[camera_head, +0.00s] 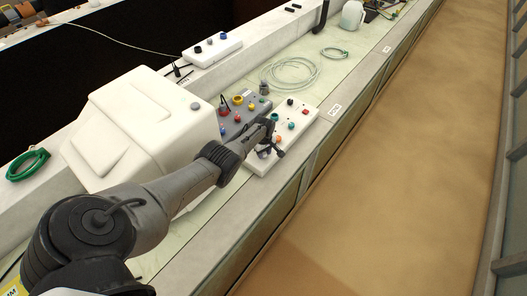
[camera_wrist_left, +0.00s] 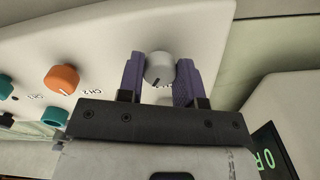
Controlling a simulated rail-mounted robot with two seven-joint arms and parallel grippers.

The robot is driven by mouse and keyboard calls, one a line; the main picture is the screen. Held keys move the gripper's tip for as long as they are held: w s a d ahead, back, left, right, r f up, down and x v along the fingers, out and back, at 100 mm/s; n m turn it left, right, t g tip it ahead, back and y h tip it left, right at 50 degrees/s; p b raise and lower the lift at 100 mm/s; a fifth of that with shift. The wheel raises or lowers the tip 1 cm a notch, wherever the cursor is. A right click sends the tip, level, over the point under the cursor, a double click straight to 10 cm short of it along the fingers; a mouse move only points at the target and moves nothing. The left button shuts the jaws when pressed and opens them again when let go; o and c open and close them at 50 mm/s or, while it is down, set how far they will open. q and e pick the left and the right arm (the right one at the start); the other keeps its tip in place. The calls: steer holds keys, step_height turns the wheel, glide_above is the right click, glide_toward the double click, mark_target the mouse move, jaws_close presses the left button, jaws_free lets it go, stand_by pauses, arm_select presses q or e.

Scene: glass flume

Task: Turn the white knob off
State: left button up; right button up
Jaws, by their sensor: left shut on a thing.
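The white knob (camera_wrist_left: 160,66) sits on a white panel, shown bare in the wrist view (camera_wrist_left: 105,28) and the head view (camera_head: 310,117). A dark pointer mark shows on the knob's lower edge in the wrist view. My left gripper (camera_wrist_left: 160,78) has its two purple fingers on either side of the knob and is shut on it. In the head view my left gripper (camera_head: 268,151) is over the near part of the panel, and the arm hides the knob there. My right gripper is in neither view.
An orange knob (camera_wrist_left: 62,78) and teal knobs (camera_wrist_left: 54,116) stand beside it on the panel. A grey box with coloured knobs (camera_head: 235,124) and a large white housing (camera_head: 130,125) lie left of the panel. Coiled clear tubing (camera_head: 290,88) lies beyond.

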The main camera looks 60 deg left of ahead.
arm_select(q)
steer(key=n, duration=0.4)
steer(key=shift+n, duration=1.2)
steer(key=o, duration=0.9)
steer(key=shift+o, duration=0.2)
step_height(320, 180, up, 14)
steer(key=p, duration=1.1)
